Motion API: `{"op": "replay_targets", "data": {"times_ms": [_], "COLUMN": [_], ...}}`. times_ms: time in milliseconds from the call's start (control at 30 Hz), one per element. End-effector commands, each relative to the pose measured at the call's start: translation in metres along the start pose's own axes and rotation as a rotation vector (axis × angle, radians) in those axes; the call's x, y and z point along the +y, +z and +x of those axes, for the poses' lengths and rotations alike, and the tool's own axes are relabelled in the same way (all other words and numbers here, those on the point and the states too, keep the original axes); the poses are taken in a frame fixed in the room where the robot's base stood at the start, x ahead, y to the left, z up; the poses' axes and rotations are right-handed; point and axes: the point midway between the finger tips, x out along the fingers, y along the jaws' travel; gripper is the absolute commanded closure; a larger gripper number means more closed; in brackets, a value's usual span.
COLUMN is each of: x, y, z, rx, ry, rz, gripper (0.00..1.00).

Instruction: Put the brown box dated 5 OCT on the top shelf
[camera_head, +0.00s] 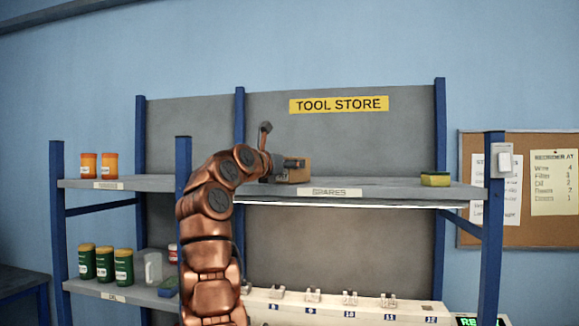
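A small brown box (300,174) is at the left part of the top shelf (400,191), just above the SPARES label. It appears to rest on the shelf board, but I cannot tell whether it touches. No date is readable on it. My copper arm reaches up from below, and my dark gripper (290,164) is against the left and near side of the box, covering part of it. The fingers are small and blend with the box, so I cannot tell whether they are shut on it.
A yellow-green sponge (435,179) lies at the shelf's right end. Orange jars (98,165) stand on the left upper shelf, green jars (104,264) below. A blue post (184,200) stands close beside my arm. The shelf's middle is clear.

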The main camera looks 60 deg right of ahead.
Motion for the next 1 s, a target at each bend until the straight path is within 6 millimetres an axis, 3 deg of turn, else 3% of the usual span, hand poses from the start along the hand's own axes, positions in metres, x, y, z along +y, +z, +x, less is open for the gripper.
{"op": "replay_targets", "data": {"times_ms": [267, 300, 500, 1000], "x": [0.0001, 0.0, 0.0001, 0.0011], "y": [-0.0042, -0.0038, -0.0034, -0.0011], "z": [-0.0004, -0.0001, 0.0, -0.0046], "rx": [-0.001, -0.001, -0.001, -0.001], "ry": [0.001, 0.001, 0.0, 0.002], "rz": [0.001, 0.001, 0.001, 0.0], "gripper": [0.96, 0.44, 0.24, 0.21]}}
